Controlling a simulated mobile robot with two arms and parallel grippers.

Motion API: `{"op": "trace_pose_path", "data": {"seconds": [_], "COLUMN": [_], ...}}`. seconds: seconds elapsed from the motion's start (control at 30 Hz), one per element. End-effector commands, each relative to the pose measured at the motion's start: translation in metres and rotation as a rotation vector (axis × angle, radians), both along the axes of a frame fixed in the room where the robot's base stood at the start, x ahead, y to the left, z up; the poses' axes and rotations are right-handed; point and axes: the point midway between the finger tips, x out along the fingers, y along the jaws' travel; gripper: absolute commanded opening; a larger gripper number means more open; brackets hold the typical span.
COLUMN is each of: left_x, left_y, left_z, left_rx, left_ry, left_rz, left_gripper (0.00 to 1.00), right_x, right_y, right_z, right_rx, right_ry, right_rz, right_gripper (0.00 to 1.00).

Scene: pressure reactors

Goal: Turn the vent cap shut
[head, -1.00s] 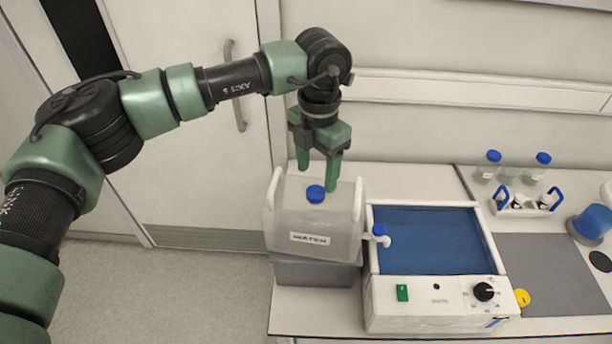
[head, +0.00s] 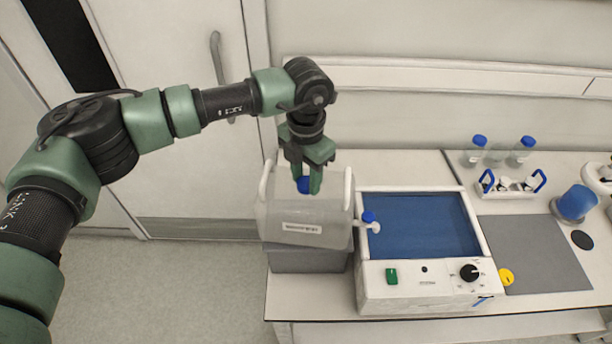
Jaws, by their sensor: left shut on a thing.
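The vent cap (head: 303,185) is a blue cap on top of a translucent white water container (head: 285,210) with a printed label on its front. My left gripper (head: 306,186) points down over the container, its green fingers around the cap and shut on it. The fingers hide part of the cap. A spout with a small blue tap (head: 368,217) sticks out from the container's right side. My right gripper is not in view.
The container stands on a grey block (head: 308,261) at the bench's left end. A water bath (head: 420,226) with a blue interior stands close on its right. Blue-capped bottles (head: 477,151) and a blue-handled rack (head: 512,187) stand farther right.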

Motion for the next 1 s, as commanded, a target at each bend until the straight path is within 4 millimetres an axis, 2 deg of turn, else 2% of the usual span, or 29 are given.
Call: {"op": "trace_pose_path", "data": {"seconds": [0.17, 0.37, 0.7, 1.0], "left_x": [0.0, 0.001, 0.0, 0.0], "left_y": [0.0, 0.0, 0.0, 0.0], "left_z": [-0.002, -0.006, -0.008, -0.005], "left_rx": [0.001, 0.0, -0.001, -0.001], "left_ry": [-0.001, -0.003, -0.004, -0.002], "left_rz": [-0.023, -0.111, -0.403, -0.687], "left_gripper": [0.0, 0.0, 0.0, 0.0], "right_x": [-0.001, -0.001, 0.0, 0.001], "right_y": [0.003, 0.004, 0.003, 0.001], "right_z": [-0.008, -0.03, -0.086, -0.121], "right_rx": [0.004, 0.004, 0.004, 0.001], "right_ry": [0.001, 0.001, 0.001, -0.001], "right_rz": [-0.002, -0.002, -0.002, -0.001], "right_gripper": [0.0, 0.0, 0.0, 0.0]}}
